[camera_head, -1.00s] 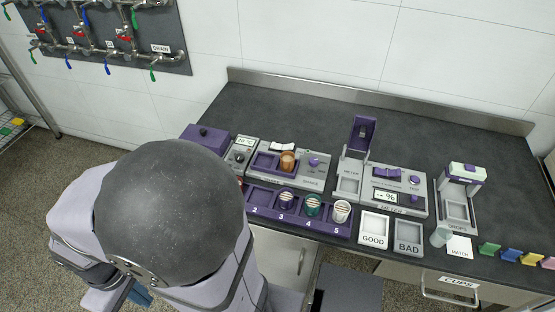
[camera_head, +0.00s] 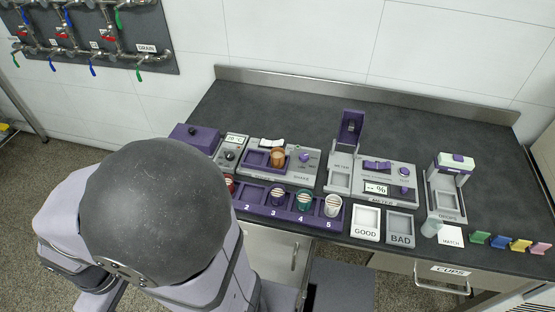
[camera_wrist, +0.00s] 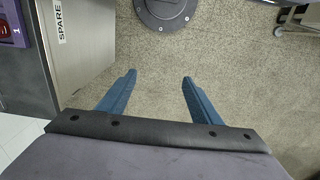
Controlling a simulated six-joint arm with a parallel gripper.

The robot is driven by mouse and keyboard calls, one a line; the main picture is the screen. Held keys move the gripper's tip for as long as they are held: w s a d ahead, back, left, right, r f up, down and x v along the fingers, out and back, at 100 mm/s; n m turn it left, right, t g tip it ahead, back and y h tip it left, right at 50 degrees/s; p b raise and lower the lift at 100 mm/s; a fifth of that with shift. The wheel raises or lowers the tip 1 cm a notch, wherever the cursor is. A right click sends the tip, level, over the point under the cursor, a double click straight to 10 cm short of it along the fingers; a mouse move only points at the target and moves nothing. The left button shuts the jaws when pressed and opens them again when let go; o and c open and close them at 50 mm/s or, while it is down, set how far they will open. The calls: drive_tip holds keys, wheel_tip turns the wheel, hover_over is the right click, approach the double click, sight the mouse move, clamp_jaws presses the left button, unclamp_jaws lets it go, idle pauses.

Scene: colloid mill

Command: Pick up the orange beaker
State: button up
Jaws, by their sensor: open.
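The orange beaker (camera_head: 278,157) stands upright in a purple-edged recess of the shaker unit (camera_head: 296,172), towards the back of the counter. In the wrist view my gripper (camera_wrist: 158,78) points down over the speckled floor, its two blue fingers wide apart with nothing between them. It is off the counter and well away from the orange beaker, which is not in the wrist view. In the head view my arm hides the front left area, and my gripper cannot be made out there.
A purple rack (camera_head: 261,201) with numbered slots holds several striped-top beakers in front of the shaker. The meter (camera_head: 391,183), GOOD tray (camera_head: 366,222), BAD tray (camera_head: 400,228) and drops stand (camera_head: 443,196) are to the right. The counter (camera_head: 290,105) behind is clear. A SPARE-labelled cabinet (camera_wrist: 82,40) is beside my gripper.

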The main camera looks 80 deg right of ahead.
drive_tip(key=w+d+m+t+h, duration=0.1)
drive_tip(key=w+d+m, duration=0.25)
drive_tip(key=d, duration=0.95)
drive_tip(key=w+d+m+t, duration=0.15)
drive_tip(key=d+m, duration=0.25)
drive_tip(key=d, duration=1)
drive_tip(key=m+g+h, duration=0.1)
drive_tip(key=m+h, duration=0.2)
drive_tip(key=m, duration=0.4)
approach(278, 153)
drive_tip(key=shift+w+a+f, duration=0.25)
drive_tip(key=shift+a, duration=0.25)
drive_tip(key=shift+s+p+x, duration=0.1)
drive_tip(key=shift+p+x, duration=0.65)
drive_tip(key=shift+x, duration=1.1)
drive_tip(key=shift+s+p+x, duration=0.15)
drive_tip(key=shift+p+x, duration=0.6)
drive_tip(key=shift+x, duration=1.1)
